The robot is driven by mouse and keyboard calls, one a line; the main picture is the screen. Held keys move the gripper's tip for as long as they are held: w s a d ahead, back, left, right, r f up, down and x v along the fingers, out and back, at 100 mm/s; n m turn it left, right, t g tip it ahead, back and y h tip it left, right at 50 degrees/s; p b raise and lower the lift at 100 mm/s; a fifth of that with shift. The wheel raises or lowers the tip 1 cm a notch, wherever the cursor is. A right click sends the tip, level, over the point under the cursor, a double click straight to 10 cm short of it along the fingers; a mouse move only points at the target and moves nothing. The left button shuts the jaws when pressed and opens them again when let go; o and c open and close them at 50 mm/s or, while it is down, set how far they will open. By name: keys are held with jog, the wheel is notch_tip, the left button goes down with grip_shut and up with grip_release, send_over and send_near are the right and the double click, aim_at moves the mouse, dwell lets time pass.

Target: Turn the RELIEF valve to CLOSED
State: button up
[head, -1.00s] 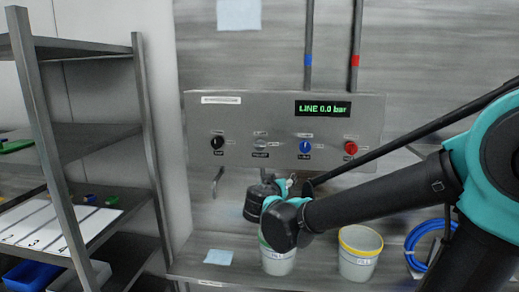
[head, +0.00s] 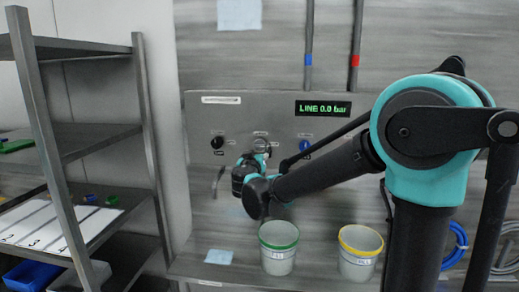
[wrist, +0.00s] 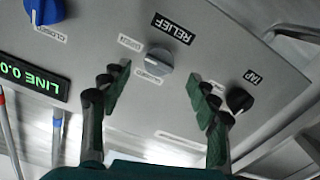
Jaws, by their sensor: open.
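The RELIEF valve is a small grey knob (wrist: 159,60) on the steel panel, with its RELIEF label (wrist: 174,28) beside it, upside down in the wrist view. Two small position labels also sit near the knob; I cannot tell surely which one it points to. My gripper (wrist: 158,84) is open, its dark green fingers on either side in the picture, with the knob between and just beyond the tips. I see no contact. In the head view my gripper (head: 263,158) is at the panel and the knob (head: 260,144) shows just above it, partly covered.
A blue knob (wrist: 44,10) and a black knob (wrist: 239,100) flank the valve. The display (head: 323,109) reads LINE 0.0 bar. A green-rimmed bucket (head: 278,254) and a yellow-rimmed bucket (head: 359,260) stand below. A shelf rack (head: 62,170) is at left.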

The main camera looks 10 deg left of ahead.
aim_at(260, 147)
jog(key=w, duration=0.6)
jog(key=shift+w+d, duration=0.15)
jog(key=c, duration=1.2)
